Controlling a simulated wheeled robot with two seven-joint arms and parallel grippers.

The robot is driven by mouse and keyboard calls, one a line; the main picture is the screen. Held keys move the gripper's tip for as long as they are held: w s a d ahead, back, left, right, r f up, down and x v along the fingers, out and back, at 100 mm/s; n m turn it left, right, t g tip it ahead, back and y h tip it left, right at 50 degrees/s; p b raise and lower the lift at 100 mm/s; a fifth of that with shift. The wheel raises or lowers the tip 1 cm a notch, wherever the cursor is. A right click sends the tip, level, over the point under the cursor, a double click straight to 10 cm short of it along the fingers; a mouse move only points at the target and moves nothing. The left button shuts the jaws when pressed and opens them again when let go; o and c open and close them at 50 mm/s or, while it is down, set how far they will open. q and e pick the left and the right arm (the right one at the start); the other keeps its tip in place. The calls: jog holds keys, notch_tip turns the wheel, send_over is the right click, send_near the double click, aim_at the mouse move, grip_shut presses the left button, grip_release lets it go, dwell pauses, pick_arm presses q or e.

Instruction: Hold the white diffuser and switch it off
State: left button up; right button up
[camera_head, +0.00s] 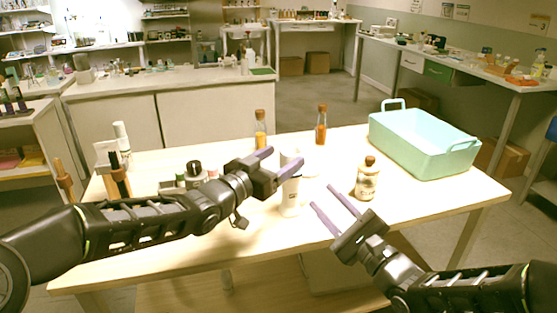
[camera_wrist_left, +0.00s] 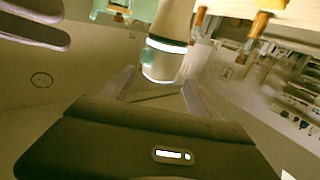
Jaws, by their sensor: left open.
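The white diffuser (camera_head: 289,198) stands upright near the middle of the table, partly hidden behind my left gripper. My left gripper (camera_head: 281,159) is open at the height of its upper part. In the left wrist view the diffuser (camera_wrist_left: 170,30) is a white cylinder with a bright ring near one end. It lies ahead between the two open fingers (camera_wrist_left: 158,88), with gaps at its sides. My right gripper (camera_head: 322,196) is open and empty to the right of the diffuser, its fingers pointing toward it.
A corked bottle (camera_head: 367,179) stands right of the diffuser. Two amber bottles (camera_head: 260,130) (camera_head: 321,125) stand behind. A mint basket (camera_head: 424,146) is at the back right. Several small bottles and dark-capped jars (camera_head: 195,174) are at the left, near my left arm. The table's front right is clear.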

aim_at(297, 148)
pick_arm(q)
jog(key=x, duration=0.7)
jog(key=shift+w+d, duration=0.15)
jog(key=shift+w, duration=0.05)
jog(key=c, duration=1.5)
grip_shut()
pick_arm(e)
grip_shut()
dwell(2.5)
